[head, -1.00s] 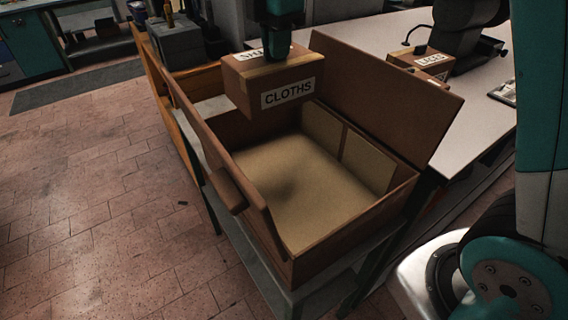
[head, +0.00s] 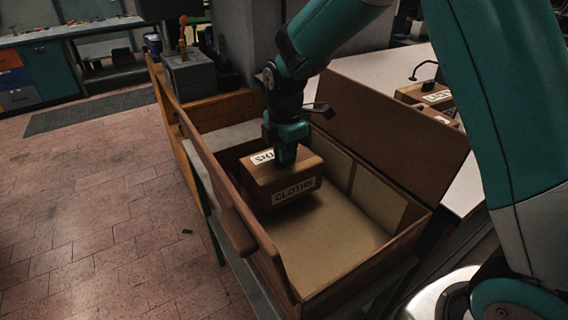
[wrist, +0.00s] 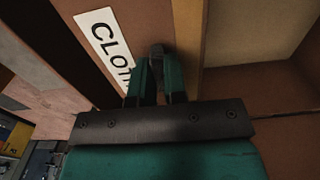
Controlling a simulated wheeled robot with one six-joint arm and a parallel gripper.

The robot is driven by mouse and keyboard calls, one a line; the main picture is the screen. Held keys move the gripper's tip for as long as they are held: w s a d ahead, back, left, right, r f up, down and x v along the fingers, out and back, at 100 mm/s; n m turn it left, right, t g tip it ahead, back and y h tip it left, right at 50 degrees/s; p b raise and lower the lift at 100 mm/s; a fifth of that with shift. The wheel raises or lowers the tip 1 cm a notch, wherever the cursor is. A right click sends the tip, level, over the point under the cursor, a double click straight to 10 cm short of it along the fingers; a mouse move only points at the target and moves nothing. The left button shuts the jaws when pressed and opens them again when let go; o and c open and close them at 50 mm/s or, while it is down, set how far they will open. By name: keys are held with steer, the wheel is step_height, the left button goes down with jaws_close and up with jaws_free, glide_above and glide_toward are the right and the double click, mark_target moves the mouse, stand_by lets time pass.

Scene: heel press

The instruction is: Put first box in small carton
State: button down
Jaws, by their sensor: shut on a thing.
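A brown box labelled CLOTHS (head: 284,180) is inside the open carton (head: 255,235), toward its far left end, in the head view. Whether its underside touches the carton floor I cannot tell. My gripper (head: 286,158) points down at the box's top and is shut on it. In the wrist view my gripper (wrist: 161,75) shows at the top of the box (wrist: 105,45), with the label partly hidden by a finger. The carton's flaps stand open, and its tan floor is bare in front of the box.
A wooden tray (head: 222,110) and a grey block (head: 190,72) stand beyond the carton. Another labelled brown box (head: 432,97) sits on the white table (head: 375,62) at the right.

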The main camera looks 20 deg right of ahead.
steer(key=shift+f, duration=1.6)
steer(key=shift+f, duration=0.25)
steer(key=c, duration=1.2)
jaws_free()
steer(key=shift+o, duration=0.2)
step_height(320, 180, up, 12)
steer(key=shift+s+r, duration=0.1)
steer(key=shift+r, duration=0.1)
steer(key=s+a+r+m+y, duration=0.2)
steer(key=s+m, duration=0.4)
steer(key=s, duration=0.7)
steer(key=s+a+r+m+y, duration=0.2)
steer(key=s+m, duration=0.5)
steer(key=s, duration=0.7)
steer(key=shift+a, duration=0.4)
